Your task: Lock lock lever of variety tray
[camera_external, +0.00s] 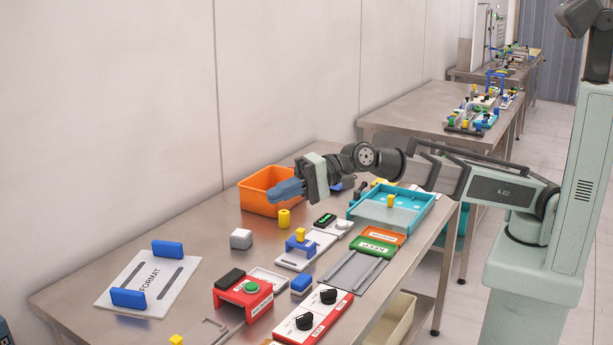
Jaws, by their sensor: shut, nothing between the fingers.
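My gripper (287,190) has blue fingers that are closed, with nothing visible between them. It points left and is raised in front of the orange bin, which it partly covers. A teal tray (428,208) with a grey inside stands at the table's right end, and a small yellow piece (390,201) stands on it. No label shows whether this is the variety tray. I cannot tell which part is the lock lever. A blue bracket with a yellow block (300,238) on a white plate stands below my gripper in the picture, apart from it.
An orange bin (250,197) stands at the back. A yellow cylinder (284,219) and a grey block (241,239) stand nearby. A FORMAT plate (178,295) with blue handles lies left. Red and white switch panels (312,318) line the front. Bare tabletop shows at back left.

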